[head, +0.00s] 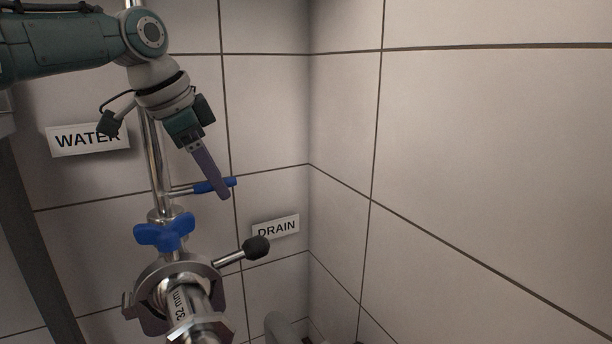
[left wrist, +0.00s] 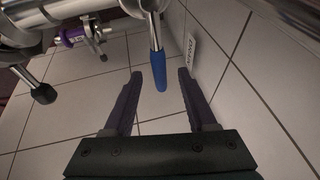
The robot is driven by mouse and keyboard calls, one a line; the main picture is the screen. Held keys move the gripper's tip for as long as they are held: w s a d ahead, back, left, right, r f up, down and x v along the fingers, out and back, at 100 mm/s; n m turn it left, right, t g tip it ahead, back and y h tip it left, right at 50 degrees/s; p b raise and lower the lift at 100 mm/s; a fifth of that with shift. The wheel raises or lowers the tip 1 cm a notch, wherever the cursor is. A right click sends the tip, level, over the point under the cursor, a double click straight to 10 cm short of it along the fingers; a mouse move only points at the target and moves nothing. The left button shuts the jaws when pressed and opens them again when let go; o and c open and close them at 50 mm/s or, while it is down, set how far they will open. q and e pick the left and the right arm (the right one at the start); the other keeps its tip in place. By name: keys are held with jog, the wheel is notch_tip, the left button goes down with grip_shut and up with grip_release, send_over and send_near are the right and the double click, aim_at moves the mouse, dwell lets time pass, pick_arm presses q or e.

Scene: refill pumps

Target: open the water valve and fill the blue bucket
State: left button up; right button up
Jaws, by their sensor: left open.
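A lever with a blue sleeve (head: 205,187) sticks out to the right from the vertical steel pipe beside the WATER sign (head: 90,138). A blue wing-shaped handle (head: 165,232) sits lower on the same pipe; I cannot tell which of the two is the water valve. My left gripper (head: 222,194) points down at the lever, its finger overlapping the sleeve's end. In the left wrist view the jaws are open and the blue sleeve (left wrist: 159,71) reaches between the fingertips, with gaps visible on both sides. My right gripper and the blue bucket are not in view.
A steel fitting marked 32 mm (head: 182,303) and a black-knobbed lever (head: 256,247) lie below the blue handles. A DRAIN sign (head: 276,228) is on the tiled wall (head: 480,160). The space at the right, before the wall, is clear.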

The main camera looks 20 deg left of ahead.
pick_arm(q)
grip_shut()
dwell(0.3)
dwell(1.1)
